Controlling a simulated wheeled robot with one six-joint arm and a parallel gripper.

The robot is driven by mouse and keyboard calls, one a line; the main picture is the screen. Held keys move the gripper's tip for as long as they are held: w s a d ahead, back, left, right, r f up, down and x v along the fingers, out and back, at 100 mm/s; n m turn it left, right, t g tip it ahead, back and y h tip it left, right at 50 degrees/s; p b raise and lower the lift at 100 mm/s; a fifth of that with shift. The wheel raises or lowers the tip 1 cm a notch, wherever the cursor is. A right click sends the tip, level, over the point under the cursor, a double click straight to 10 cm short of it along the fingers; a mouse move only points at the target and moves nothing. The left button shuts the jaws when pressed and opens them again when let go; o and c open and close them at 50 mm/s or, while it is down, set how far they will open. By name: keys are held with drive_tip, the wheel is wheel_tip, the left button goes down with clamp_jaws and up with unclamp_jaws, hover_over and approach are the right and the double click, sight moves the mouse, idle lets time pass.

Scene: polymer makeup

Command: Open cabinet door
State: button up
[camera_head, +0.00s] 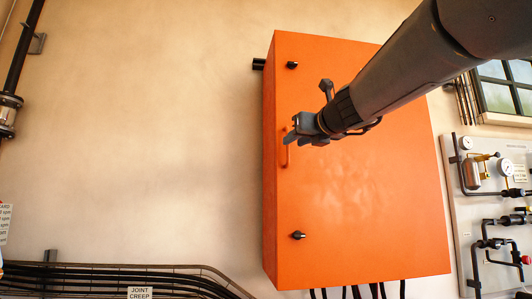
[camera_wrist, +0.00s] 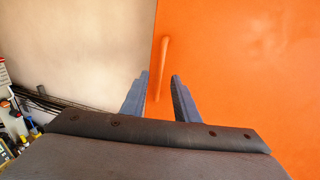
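An orange cabinet (camera_head: 370,220) hangs on the wall, its door shut. The door has a slim upright orange handle (camera_head: 284,148) near its left edge, and a black latch (camera_head: 292,65) above and another (camera_head: 298,235) below it. My gripper (camera_head: 288,140) is in front of the handle in the head view and partly hides it. In the wrist view the two fingers of my gripper (camera_wrist: 160,80) are apart, and the handle (camera_wrist: 164,55) stands beyond and between their tips. I cannot tell how deep the handle lies between the fingers.
A panel with gauges and pipes (camera_head: 493,200) is on the wall to the right, under a window (camera_head: 508,88). Black cables (camera_head: 110,278) run along the lower left wall, and more come out below the cabinet. The wall (camera_head: 150,130) left of the cabinet is bare.

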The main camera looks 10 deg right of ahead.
drive_tip(key=shift+w+a, duration=0.2)
drive_tip(key=shift+w, duration=0.75)
drive_tip(key=shift+w+a, duration=0.2)
drive_tip(key=shift+w, duration=0.75)
clamp_jaws()
